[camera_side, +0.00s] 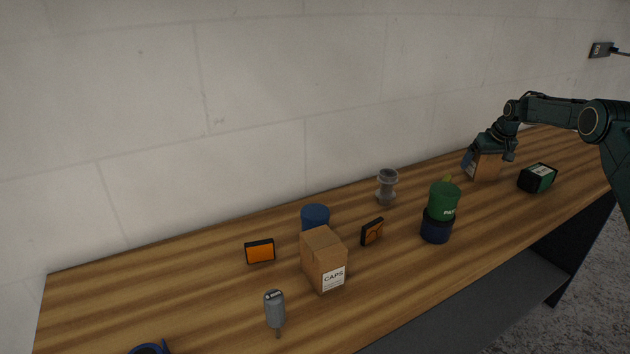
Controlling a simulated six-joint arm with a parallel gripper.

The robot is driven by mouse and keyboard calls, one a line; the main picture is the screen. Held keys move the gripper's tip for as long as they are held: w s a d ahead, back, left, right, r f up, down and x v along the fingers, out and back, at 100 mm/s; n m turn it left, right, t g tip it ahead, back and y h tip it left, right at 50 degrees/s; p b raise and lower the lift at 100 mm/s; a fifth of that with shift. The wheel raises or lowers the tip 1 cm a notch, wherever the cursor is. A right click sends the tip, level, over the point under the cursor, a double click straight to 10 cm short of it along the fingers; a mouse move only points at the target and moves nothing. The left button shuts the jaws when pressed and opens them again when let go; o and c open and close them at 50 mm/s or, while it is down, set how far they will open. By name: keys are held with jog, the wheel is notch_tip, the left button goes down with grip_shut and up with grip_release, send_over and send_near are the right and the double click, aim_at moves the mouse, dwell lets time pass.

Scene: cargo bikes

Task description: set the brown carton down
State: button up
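My gripper (489,155) is at the right, over the far part of the wooden bench, pointing down. It is closed around a brown carton (487,169), with its fingers at the carton's upper sides. The carton looks slightly tilted, and its lower edge is at or just above the bench top; I cannot tell if it touches. A second brown carton (323,262), labelled CAPS, stands upright in the middle of the bench, well away from my gripper.
A black and green box (538,178) lies right of my gripper. A green cylinder (443,200) sits on a dark blue one (436,227). A grey fitting (387,187), a blue cylinder (315,216), orange reflectors (260,251) (372,232) and a grey tool (274,310) stand leftward. The wall is behind.

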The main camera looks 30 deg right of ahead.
jog(key=shift+r, duration=0.15)
jog(key=v, duration=1.2)
jog(key=shift+s+r, duration=0.1)
dwell(0.6)
jog(key=s+a+r+n, duration=0.1)
jog(key=s+a+r, duration=0.35)
jog(key=a, duration=0.35)
jog(key=s+a+r, duration=0.4)
jog(key=a+r, duration=0.1)
jog(key=a, duration=0.3)
jog(key=s+a+r+n, duration=0.1)
jog(key=s+a+r, duration=0.3)
jog(key=a, duration=0.5)
jog(key=s+a+f, duration=0.2)
jog(key=s+a, duration=0.2)
jog(key=s, duration=0.4)
jog(key=s+a+f+n+t+y, duration=0.1)
jog(key=s+a, duration=0.3)
jog(key=s, duration=0.4)
jog(key=s+a+f+n, duration=0.1)
jog(key=s+a+f, duration=0.2)
jog(key=s, duration=0.5)
jog(key=shift+a+t+y, duration=0.3)
jog(key=shift+a+y, duration=0.1)
jog(key=shift+a, duration=0.5)
